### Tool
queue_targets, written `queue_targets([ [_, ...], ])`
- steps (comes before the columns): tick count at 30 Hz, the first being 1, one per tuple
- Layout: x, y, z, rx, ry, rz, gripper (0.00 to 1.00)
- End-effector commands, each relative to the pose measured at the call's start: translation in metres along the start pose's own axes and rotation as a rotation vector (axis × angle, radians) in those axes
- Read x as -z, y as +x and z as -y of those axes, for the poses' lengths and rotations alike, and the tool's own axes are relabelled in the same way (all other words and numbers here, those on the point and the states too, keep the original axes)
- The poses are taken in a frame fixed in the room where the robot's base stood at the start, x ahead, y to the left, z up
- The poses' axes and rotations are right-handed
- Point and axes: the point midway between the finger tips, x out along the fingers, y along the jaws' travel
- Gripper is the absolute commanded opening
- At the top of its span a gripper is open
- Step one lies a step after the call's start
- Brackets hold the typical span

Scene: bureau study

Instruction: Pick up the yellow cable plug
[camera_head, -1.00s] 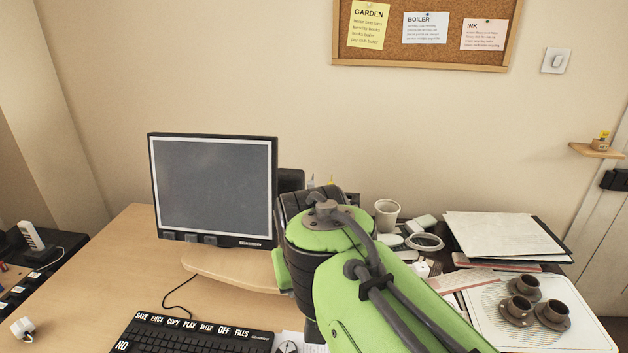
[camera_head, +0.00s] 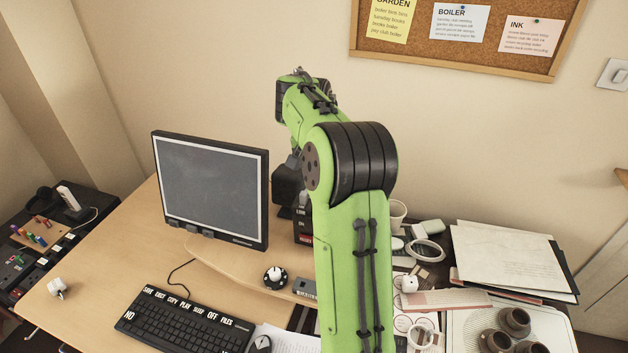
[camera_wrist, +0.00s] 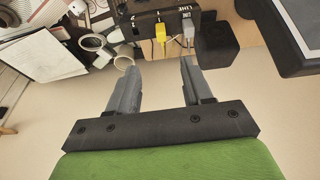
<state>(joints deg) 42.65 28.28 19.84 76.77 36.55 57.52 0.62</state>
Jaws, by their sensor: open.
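The yellow cable plug (camera_wrist: 160,34) shows in the wrist view, seated in the side of a black box (camera_wrist: 130,30) marked LINE. A grey plug (camera_wrist: 188,36) sits in the same box, just to its right. My gripper (camera_wrist: 160,66) is open and empty, its two grey fingers pointing toward the box. The yellow plug lies beyond the fingertips, roughly in line with the gap between them, and is not touched. In the head view my arm hides the gripper and the yellow plug; only part of the black box (camera_head: 303,228) shows beside the arm.
A dark block (camera_wrist: 217,44) stands close to the plugs, and the monitor (camera_head: 210,190) is left of the box. A white cup (camera_head: 396,212), tape roll (camera_head: 428,250) and papers (camera_head: 505,255) crowd the right side. A keyboard (camera_head: 183,322) lies in front.

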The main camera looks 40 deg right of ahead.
Motion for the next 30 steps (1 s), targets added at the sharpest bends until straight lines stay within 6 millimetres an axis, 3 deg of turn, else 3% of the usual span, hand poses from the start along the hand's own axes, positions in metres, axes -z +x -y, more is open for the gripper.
queue_targets([
  [5,0.007,0.015,-0.005,-0.003,0.032,0.015,0.5],
  [15,0.004,0.097,-0.005,-0.003,0.031,0.015,0.5],
  [20,0.004,0.115,-0.004,-0.001,0.029,0.013,0.5],
  [27,0.001,0.157,-0.003,-0.001,0.029,0.013,0.5],
  [30,0.002,0.162,-0.003,-0.002,0.029,0.011,0.5],
])
